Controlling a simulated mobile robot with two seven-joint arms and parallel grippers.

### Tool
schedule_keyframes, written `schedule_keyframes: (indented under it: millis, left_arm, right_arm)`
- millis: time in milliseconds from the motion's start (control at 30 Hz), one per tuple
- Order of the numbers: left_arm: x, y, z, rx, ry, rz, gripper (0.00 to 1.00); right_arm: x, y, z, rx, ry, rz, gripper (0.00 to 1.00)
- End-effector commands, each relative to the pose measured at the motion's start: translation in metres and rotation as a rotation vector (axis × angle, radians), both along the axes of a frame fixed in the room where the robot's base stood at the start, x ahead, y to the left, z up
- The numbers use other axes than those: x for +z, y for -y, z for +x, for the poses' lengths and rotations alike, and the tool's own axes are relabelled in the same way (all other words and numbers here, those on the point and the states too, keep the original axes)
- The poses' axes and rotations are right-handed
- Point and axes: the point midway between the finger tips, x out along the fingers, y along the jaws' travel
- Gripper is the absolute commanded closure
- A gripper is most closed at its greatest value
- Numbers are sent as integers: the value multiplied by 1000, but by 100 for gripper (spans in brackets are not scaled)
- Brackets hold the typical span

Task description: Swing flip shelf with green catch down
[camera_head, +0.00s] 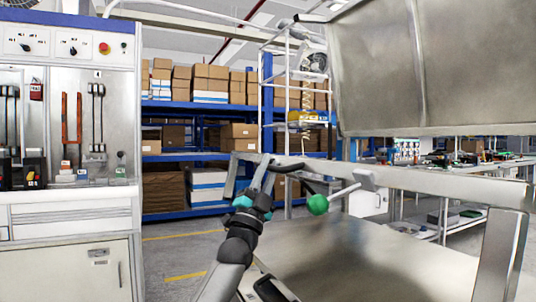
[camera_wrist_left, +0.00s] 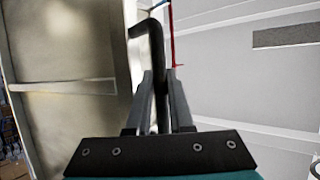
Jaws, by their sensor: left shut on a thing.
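A green ball knob (camera_head: 318,204) sits on the end of a pale catch lever (camera_head: 345,191) that joins a grey metal rail (camera_head: 430,183). A grey metal panel (camera_head: 375,75) stands raised at the upper right; I cannot tell for certain whether it is the flip shelf. A flat metal surface (camera_head: 345,245) lies below the rail. My left gripper (camera_head: 268,172) is at the left end of the rail, left of the green knob. In the left wrist view, its fingers (camera_wrist_left: 159,100) are shut on a black bent handle (camera_wrist_left: 155,45). My right gripper is not in view.
A white cabinet with switches (camera_head: 70,130) stands at the left. Blue shelving with boxes (camera_head: 205,130) is at the back. A bench with small parts (camera_head: 450,160) stands behind the rail at the right. Grey floor is clear beside the cabinet.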

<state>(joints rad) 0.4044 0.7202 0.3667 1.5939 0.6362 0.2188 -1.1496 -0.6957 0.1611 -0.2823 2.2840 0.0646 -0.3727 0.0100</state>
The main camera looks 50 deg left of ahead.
Motion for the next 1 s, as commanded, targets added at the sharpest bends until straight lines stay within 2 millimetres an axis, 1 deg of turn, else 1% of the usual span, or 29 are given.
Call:
schedule_keyframes:
  millis: [33,300,500,600,800,1000]
  left_arm:
    - [-12,4,1,-7,-3,3,100]
    - [-63,3,0,-7,-3,2,100]
    - [-99,3,0,-9,-2,2,100]
    - [-114,3,1,-8,-1,2,100]
    - [-132,4,1,-9,0,3,100]
    - [-140,4,2,-7,-5,2,100]
  right_arm:
    - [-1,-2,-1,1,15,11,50]
    - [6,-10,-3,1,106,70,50]
    - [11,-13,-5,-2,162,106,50]
    - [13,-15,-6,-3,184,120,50]
    - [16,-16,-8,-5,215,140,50]
    - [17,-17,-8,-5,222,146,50]
